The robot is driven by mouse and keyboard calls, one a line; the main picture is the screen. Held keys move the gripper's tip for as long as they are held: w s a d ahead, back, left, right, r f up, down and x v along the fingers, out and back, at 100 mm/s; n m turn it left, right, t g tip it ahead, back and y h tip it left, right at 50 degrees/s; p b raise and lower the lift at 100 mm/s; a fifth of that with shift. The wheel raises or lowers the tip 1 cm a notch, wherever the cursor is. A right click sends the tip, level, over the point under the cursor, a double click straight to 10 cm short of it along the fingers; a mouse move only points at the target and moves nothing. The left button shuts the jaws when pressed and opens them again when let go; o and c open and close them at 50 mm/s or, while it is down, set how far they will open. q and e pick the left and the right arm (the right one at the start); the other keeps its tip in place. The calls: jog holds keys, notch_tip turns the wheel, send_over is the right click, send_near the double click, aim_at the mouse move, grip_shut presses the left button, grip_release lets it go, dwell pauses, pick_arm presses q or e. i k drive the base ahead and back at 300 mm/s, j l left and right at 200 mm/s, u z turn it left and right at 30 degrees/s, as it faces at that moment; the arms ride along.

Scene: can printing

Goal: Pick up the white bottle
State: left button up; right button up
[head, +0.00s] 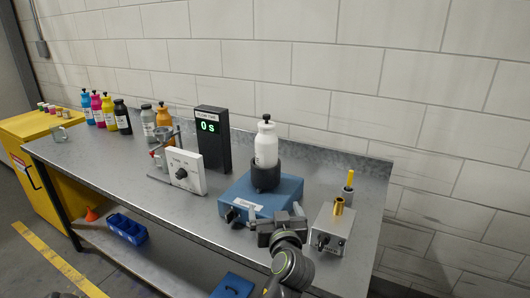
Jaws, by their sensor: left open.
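The white bottle (266,147) with a black cap stands upright in a black round holder (265,175) on top of a blue box device (262,198). The holder hides the bottle's base. My left gripper (276,214) is open and empty at the front edge of the blue device, below and in front of the bottle and apart from it. My right gripper is not in view.
A black timer display (212,140) reading 0 s and a white panel device (184,171) stand left of the bottle. A grey box with a brass fitting (334,228) is close on the right. Several coloured bottles (108,112) line the bench's back left.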

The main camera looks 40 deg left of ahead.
aim_at(266, 141)
jog(key=i+j, duration=0.2)
jog(key=j, duration=0.2)
jog(key=i+j+z, duration=0.15)
jog(key=j, duration=0.2)
jog(key=i+j, duration=0.25)
jog(key=j, duration=0.15)
